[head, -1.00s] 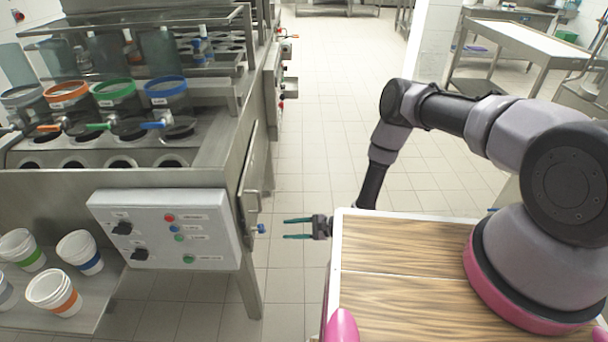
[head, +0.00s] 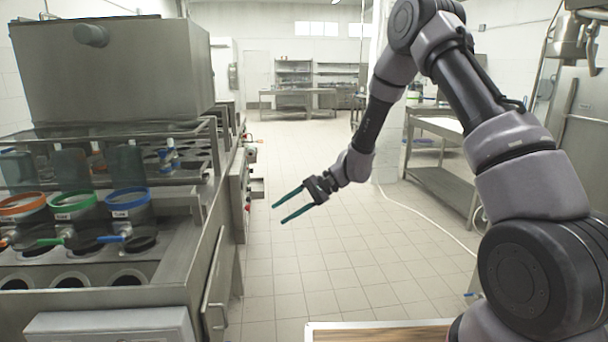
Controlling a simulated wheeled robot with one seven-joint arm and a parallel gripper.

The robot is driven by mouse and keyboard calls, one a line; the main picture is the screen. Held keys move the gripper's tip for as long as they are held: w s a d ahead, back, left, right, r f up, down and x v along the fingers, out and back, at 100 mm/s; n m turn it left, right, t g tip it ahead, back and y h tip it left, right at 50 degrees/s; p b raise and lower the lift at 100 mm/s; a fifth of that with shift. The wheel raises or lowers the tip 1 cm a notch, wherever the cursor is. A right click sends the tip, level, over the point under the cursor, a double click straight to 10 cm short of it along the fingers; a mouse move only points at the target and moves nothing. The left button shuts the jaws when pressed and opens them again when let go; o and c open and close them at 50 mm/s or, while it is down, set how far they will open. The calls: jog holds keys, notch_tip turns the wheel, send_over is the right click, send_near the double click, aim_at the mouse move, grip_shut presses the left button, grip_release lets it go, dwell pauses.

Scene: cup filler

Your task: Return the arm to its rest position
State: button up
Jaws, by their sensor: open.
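My gripper (head: 290,204) is in the middle of the head view, held up in free air over the tiled aisle. Its two teal fingers are apart and parallel, with nothing between them, and they point left and slightly down. My arm (head: 460,100) rises from the lower right, bends at an elbow near the top of the view and comes down to the gripper. The gripper is apart from the cup filler (head: 170,262) on the left.
The filler's control box (head: 110,325) juts out at the lower left. My wooden deck (head: 385,333) shows at the bottom. Steel tables (head: 440,175) stand at the right. The tiled floor (head: 300,265) between is clear, apart from a pale hose (head: 430,222).

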jog(key=s+d+r+n+h, duration=0.1)
jog(key=d+r, duration=0.2)
jog(key=r, duration=0.3)
jog(key=s+d+r+h, duration=0.1)
jog(key=d+r, duration=0.3)
jog(key=r, duration=0.1)
jog(key=s+d+r+t+h, duration=0.3)
jog(key=s+d+r+t, duration=0.2)
jog(key=s+d+r, duration=0.4)
jog(key=s+d+r+m+t+h, duration=0.1)
jog(key=s+d+r+t+h, duration=0.3)
jog(key=s+d+r, duration=0.6)
jog(key=d, duration=0.4)
jog(key=shift+t+h, duration=0.3)
jog(key=shift+t, duration=0.1)
jog(key=shift+w+a, duration=0.1)
